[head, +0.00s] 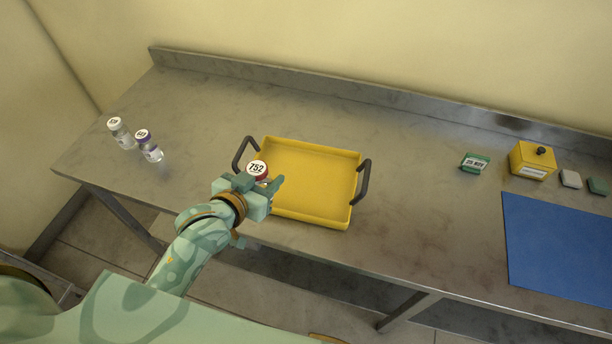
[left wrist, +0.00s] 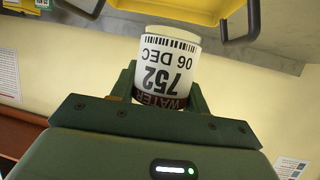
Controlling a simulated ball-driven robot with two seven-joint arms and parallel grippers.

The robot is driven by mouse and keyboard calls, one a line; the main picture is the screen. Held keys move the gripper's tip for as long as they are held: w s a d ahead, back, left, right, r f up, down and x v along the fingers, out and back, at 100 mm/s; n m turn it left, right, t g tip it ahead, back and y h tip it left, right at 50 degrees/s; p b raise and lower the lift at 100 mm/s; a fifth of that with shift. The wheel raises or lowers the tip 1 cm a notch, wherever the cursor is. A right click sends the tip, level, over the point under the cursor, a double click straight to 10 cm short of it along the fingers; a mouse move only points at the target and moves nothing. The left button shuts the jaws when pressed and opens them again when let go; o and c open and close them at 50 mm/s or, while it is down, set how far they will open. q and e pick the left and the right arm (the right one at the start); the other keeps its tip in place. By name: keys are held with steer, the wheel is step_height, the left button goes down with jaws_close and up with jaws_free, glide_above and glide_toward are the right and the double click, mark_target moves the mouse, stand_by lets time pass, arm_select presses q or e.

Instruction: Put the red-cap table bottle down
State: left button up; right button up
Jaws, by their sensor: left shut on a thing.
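The red-cap bottle (head: 257,169) shows its round white cap top marked 752, with a red rim, in the head view. My left gripper (head: 264,186) is shut on it at the left front part of the yellow tray (head: 352,208). In the left wrist view the bottle (left wrist: 160,62) is between the fingers (left wrist: 160,88), its white label reading 752, 06 DEC and WATER upside down. Its lower body is hidden by the gripper in the head view, and I cannot tell whether its base touches anything. My right gripper is not in view.
Two clear bottles (head: 121,134) (head: 151,147) stand at the table's left end. A green labelled block (head: 475,162), a yellow box (head: 532,161), two small pads (head: 570,179) (head: 597,186) and a blue mat (head: 560,248) are at right.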

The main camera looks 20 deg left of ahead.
arm_select(q)
steer(key=w+f+b, duration=0.1)
steer(key=w+f, duration=0.2)
steer(key=w+d+f+b, duration=0.1)
steer(key=w+f, duration=0.1)
steer(key=w, duration=0.2)
steer(key=w+f+b, duration=0.2)
steer(key=w+f, duration=0.1)
steer(key=w, duration=0.1)
steer(key=shift+d+f, duration=0.3)
steer(key=shift+d, duration=0.05)
steer(key=shift+w+f, duration=0.2)
steer(key=shift+f, duration=0.05)
step_height(320, 180, down, 3)
steer(key=shift+d+f+b, duration=0.1)
steer(key=shift+f+b, duration=0.05)
steer(key=shift+b, duration=0.75)
steer(key=o, duration=1)
steer(key=shift+o, duration=0.2)
